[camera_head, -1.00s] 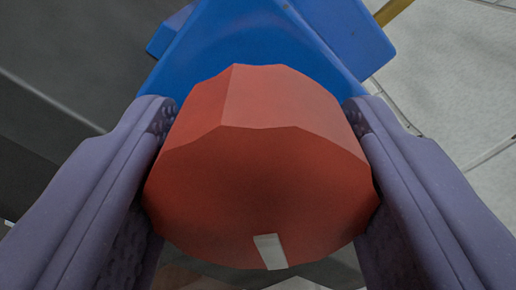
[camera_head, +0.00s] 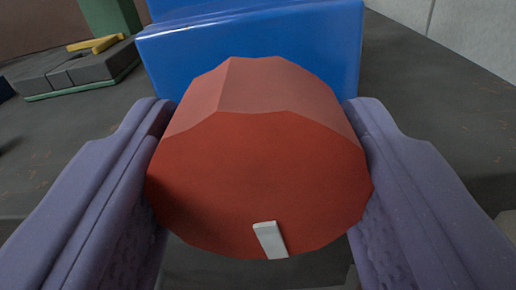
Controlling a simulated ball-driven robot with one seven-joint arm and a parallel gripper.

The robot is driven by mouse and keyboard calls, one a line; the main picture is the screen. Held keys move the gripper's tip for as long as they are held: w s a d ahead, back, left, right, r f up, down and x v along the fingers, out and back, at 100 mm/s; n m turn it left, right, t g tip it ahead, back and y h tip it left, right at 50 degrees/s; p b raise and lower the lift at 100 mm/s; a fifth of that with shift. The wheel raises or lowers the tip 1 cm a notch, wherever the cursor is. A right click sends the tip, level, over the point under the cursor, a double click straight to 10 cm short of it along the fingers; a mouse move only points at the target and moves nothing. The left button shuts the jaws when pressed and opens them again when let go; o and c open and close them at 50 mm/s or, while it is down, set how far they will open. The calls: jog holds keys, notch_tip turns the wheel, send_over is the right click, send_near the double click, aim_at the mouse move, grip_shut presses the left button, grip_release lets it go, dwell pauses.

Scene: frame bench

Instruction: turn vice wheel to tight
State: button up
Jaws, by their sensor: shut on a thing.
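The vice wheel (camera_head: 262,180) is a red, many-sided knob in the middle of the camera_head view. A short white mark (camera_head: 270,240) sits low on its front face. The blue vice body (camera_head: 250,50) stands right behind the wheel, and the wheel hides its lower part. My gripper (camera_head: 260,165) is shut on the wheel, with one purple finger against its left side and the other against its right side. The ridged inner pads are partly hidden by the wheel.
The dark grey bench top (camera_head: 430,95) spreads to both sides and is bare at right. At the upper left lies a dark grey block (camera_head: 75,70) with a green base edge and a yellow bar (camera_head: 95,44). A pale surface (camera_head: 465,30) shows at the upper right.

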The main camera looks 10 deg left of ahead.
jog(key=m, duration=0.4)
jog(key=shift+s+d+m, duration=0.1)
jog(key=shift+m, duration=0.3)
jog(key=m, duration=0.5)
jog(key=shift+f, duration=0.1)
jog(key=m, duration=0.5)
jog(key=shift+s+d, duration=0.1)
jog(key=m+p, duration=0.1)
jog(key=m, duration=0.3)
jog(key=shift+f+m, duration=0.1)
jog(key=shift+m, duration=0.2)
jog(key=m, duration=0.4)
jog(key=shift+f, duration=0.1)
jog(key=m, duration=0.5)
jog(key=shift+f, duration=0.1)
jog(key=m+b, duration=0.2)
jog(key=m, duration=0.2)
jog(key=shift+m, duration=0.3)
jog(key=shift+a+m+b, duration=0.15)
jog(key=shift+m+b, duration=0.1)
jog(key=shift+m, duration=0.75)
jog(key=shift+a+m+b, duration=0.1)
jog(key=shift+m+b, duration=0.15)
jog(key=shift+m, duration=0.75)
jog(key=shift+r, duration=0.2)
